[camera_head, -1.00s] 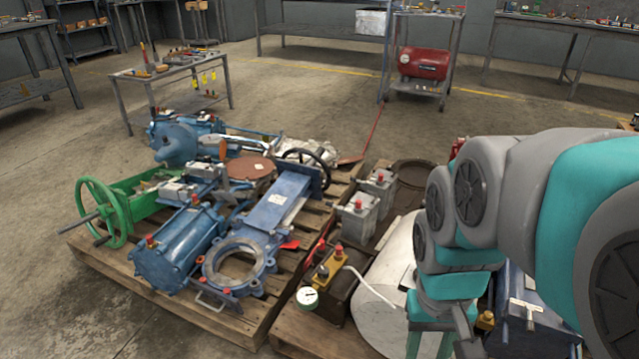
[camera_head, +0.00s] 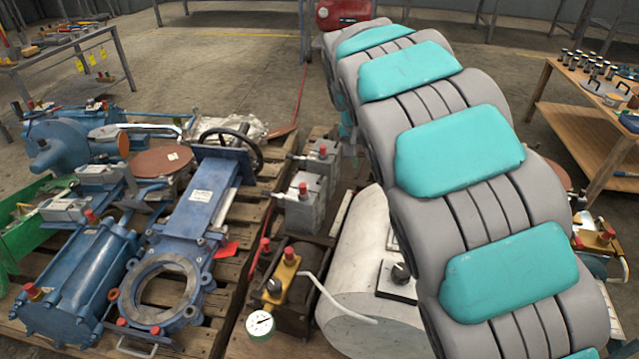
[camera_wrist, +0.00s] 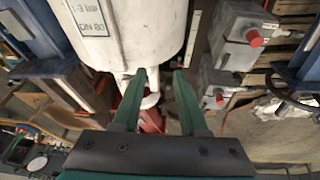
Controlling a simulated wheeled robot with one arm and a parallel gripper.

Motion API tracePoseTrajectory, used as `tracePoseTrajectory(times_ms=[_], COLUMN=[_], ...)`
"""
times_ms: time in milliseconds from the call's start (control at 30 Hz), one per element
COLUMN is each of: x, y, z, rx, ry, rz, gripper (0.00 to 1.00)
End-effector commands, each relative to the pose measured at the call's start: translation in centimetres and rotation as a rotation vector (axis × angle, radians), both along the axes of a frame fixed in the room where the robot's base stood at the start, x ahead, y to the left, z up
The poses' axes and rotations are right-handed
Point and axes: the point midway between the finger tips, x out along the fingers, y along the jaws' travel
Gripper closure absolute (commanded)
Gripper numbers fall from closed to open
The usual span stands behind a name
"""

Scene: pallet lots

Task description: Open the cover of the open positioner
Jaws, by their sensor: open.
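In the head view two grey boxes with red caps stand on the right pallet, a nearer grey box (camera_head: 300,212) and a farther grey box (camera_head: 322,155). Two similar boxes show in the wrist view, a larger grey box (camera_wrist: 235,38) and a smaller grey box (camera_wrist: 217,84). I cannot tell which one is the open positioner, and no lifted cover is clear. My gripper (camera_wrist: 164,72) is open and empty in the wrist view, left of these boxes, with its fingertips over the end of a white cylinder (camera_wrist: 130,30). In the head view my arm hides the gripper.
A white tank (camera_head: 355,285) and a yellow-topped unit with a gauge (camera_head: 261,324) stand near the boxes. The left pallet holds a blue gate valve (camera_head: 195,215) and a blue cylinder (camera_head: 78,285). A wooden table (camera_head: 560,105) stands at right. Concrete floor is free behind the pallets.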

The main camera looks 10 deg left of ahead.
Motion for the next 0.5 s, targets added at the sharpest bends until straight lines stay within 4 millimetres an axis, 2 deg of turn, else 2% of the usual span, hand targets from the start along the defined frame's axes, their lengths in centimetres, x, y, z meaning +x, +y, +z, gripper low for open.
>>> tracePoseTrajectory(times_ms=[33, 200, 333, 500], x=[1.0, 3.0, 3.5, 3.8], y=[2.4, 8.5, 11.3, 12.7], z=[-1.6, -3.9, -5.1, -5.5], rx=[0.008, 0.047, 0.065, 0.077], ry=[-0.013, -0.052, -0.064, -0.073], rz=[0.019, 0.053, 0.069, 0.075], gripper=[0.58, 0.58, 0.58, 0.58])
